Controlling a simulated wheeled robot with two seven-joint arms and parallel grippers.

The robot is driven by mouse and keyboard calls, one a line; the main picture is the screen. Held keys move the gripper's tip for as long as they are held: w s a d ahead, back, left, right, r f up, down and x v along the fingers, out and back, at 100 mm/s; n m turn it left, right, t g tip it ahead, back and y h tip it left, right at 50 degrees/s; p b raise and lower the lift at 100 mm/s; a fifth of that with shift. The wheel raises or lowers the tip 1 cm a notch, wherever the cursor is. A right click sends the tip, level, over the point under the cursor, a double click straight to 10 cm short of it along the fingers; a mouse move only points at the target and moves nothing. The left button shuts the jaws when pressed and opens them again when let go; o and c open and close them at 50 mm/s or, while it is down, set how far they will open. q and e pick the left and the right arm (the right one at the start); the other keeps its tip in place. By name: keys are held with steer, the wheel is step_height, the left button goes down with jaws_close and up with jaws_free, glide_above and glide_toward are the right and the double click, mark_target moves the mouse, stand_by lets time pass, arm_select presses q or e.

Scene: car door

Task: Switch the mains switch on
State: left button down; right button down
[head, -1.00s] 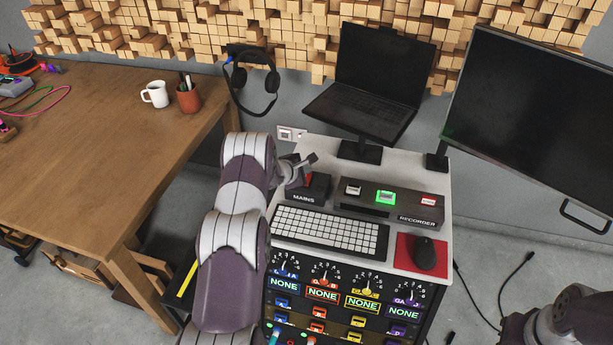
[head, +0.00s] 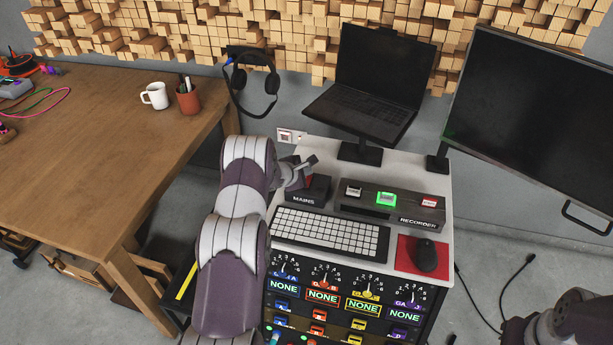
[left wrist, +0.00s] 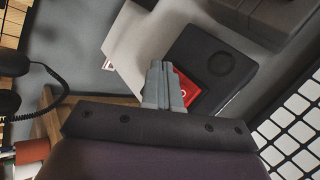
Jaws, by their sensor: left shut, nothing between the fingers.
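The mains switch box (head: 309,194) is a dark box labelled MAINS on the left of the white console top. Its red rocker switch (left wrist: 187,88) shows in the left wrist view, partly hidden behind the fingers, with a white mark on it. My left gripper (head: 309,162) is shut and empty. Its fingertips (left wrist: 157,66) are over or beside the red rocker; I cannot tell whether they touch it. Which way the rocker is tilted is hard to tell. My right arm shows only in part at the lower right, and its gripper is out of view.
The recorder box (head: 390,206), with a lit green button, stands right of the mains box. A keyboard (head: 328,233) lies in front, with a mouse (head: 425,254) on a red pad. A laptop (head: 365,105) stands behind. A wooden table (head: 100,150) is at left.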

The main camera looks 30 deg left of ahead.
arm_select(q)
steer(key=shift+f, duration=0.2)
steer(key=shift+r, duration=0.2)
stand_by(0.3)
steer(key=shift+s+r, duration=0.2)
steer(key=shift+r, duration=0.45)
steer(key=shift+s+d+r+p, duration=0.1)
steer(key=shift+s+r+p, duration=0.15)
steer(key=shift+r, duration=0.55)
steer(key=shift+s+d+r+p, duration=0.1)
steer(key=shift+s+r+p, duration=0.15)
steer(key=shift+r, duration=0.5)
steer(key=shift+s+d+r+p, duration=0.1)
steer(key=shift+s+r+p, duration=0.15)
steer(key=shift+r, duration=0.55)
